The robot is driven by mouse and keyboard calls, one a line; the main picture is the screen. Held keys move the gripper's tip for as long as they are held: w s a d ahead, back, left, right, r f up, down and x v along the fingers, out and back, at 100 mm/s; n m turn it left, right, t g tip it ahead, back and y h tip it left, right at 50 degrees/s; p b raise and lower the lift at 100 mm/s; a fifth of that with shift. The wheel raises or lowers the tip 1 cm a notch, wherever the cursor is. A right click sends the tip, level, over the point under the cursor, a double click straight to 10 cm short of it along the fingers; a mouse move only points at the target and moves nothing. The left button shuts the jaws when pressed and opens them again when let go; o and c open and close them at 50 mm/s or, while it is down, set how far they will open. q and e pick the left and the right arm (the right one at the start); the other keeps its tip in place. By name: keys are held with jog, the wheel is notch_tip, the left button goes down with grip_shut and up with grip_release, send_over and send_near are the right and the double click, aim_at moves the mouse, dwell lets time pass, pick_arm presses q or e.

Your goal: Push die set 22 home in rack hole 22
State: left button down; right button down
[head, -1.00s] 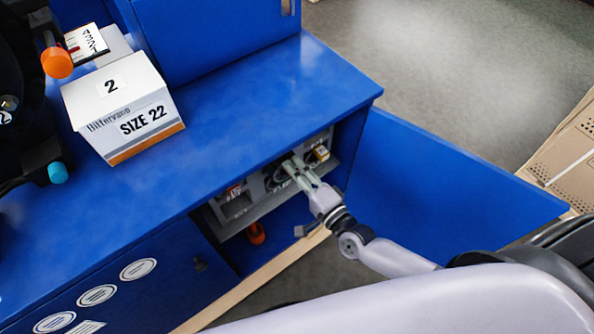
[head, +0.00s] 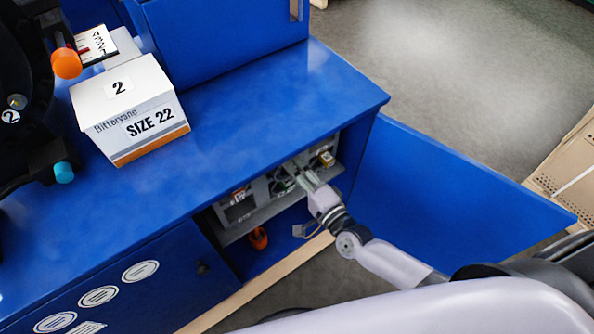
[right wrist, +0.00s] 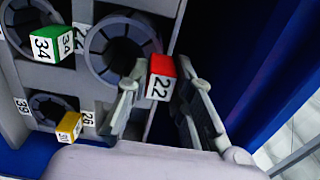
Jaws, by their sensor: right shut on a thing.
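Die set 22 (right wrist: 162,78), with a red end block marked 22, sits between the two fingers of my right gripper (right wrist: 155,105) in the right wrist view. The gripper is shut on it. Behind and left of it is a large round, dark rack hole (right wrist: 122,47); a partly covered label beside it seems to read 22. I cannot tell whether the die set is inside any hole. In the head view my right gripper (head: 306,180) is at the front of the grey rack (head: 262,212) inside the blue cabinet. My left gripper is not in view.
A green block marked 34 (right wrist: 50,43) and a yellow block (right wrist: 68,127) stick out of the rack close by. The blue cabinet door (head: 450,185) stands open on the right. A SIZE 22 box (head: 130,110) stands on the top.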

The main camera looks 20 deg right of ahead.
jog(key=shift+r+x, duration=0.15)
jog(key=shift+x, duration=0.65)
jog(key=shift+r+x, duration=0.1)
jog(key=shift+x, duration=0.75)
jog(key=c, duration=1.6)
grip_release()
jog(key=shift+s, duration=0.1)
jog(key=shift+c, duration=0.2)
jog(key=o, duration=0.3)
jog(key=shift+f, duration=0.15)
jog(key=shift+s+f+b, duration=0.2)
jog(key=shift+f+b, duration=0.1)
jog(key=shift+f, duration=0.1)
jog(key=v, duration=1.1)
jog(key=shift+s+d+r, duration=0.25)
jog(key=shift+s+r, duration=0.1)
jog(key=shift+r, duration=0.05)
